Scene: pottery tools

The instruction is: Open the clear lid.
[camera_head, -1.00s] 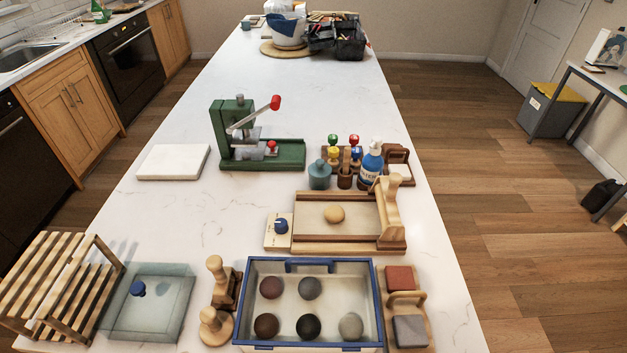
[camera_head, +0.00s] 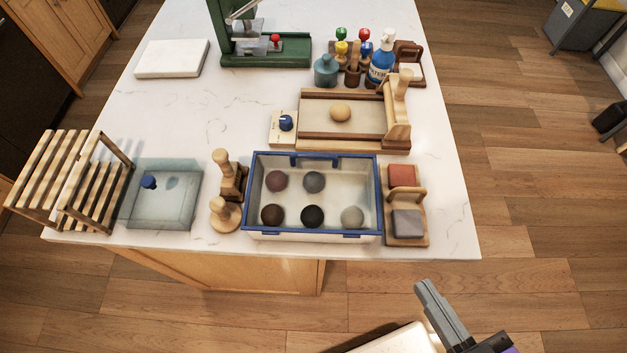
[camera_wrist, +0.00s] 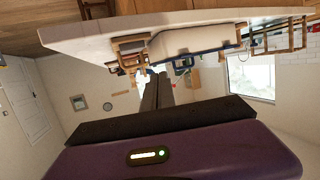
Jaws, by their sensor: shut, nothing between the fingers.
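A low clear glassy box with a blue knob (camera_head: 150,182) on top, its clear lid (camera_head: 178,200) apparently down flat, sits at the front left of the counter. Right of it is a blue-rimmed bin (camera_head: 252,212) with several clay balls inside; I cannot tell whether a clear cover lies over it. My gripper (camera_head: 424,288) is shut and empty, in front of the counter's front edge at lower right, well apart from both. In the wrist view my gripper (camera_wrist: 158,80) points its closed fingers toward the counter side.
A wooden slatted rack (camera_head: 98,180) stands close left of the clear box. Wooden stampers (camera_head: 222,212) stand between box and bin. A block holder (camera_head: 404,205) is right of the bin. A rolling board (camera_head: 340,135) and green press (camera_head: 265,58) are behind. The counter's middle left is clear.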

